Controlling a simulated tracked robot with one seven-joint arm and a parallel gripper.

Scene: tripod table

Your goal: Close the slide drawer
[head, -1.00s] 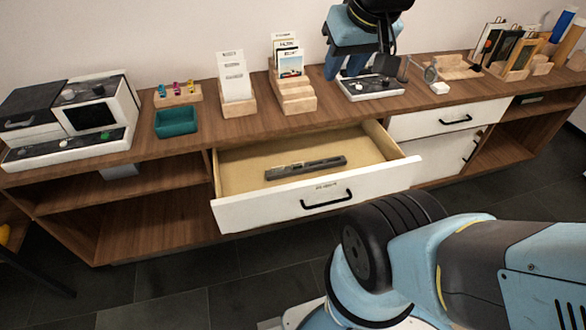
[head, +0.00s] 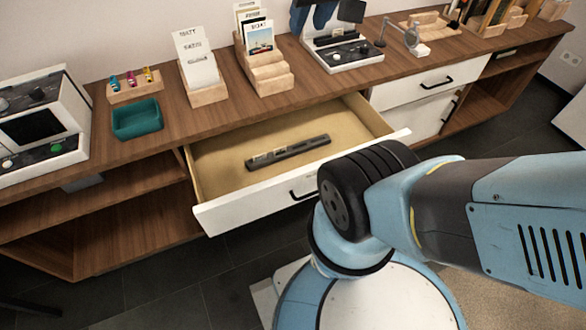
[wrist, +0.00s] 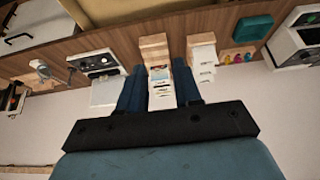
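The slide drawer (head: 245,208) is pulled out of the wooden cabinet. It has a white front, a black handle (head: 302,194) and a tan inside, and a dark grey bar (head: 288,152) lies in it. My arm hides the right part of its front. In the wrist view, part of its tan inside (wrist: 110,12) shows at the top edge. My gripper (head: 325,14) is at the top of the head view, above the counter's back and away from the drawer. In the wrist view my gripper (wrist: 160,76) has its two blue fingers apart with nothing clearly held between them.
The wooden counter (head: 165,119) bears a teal tray (head: 137,119), card holders (head: 205,94), a white device (head: 342,57) and a small lamp (head: 411,38). A closed white drawer (head: 412,88) is right of the open one. Dark tiled floor (head: 165,275) lies in front.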

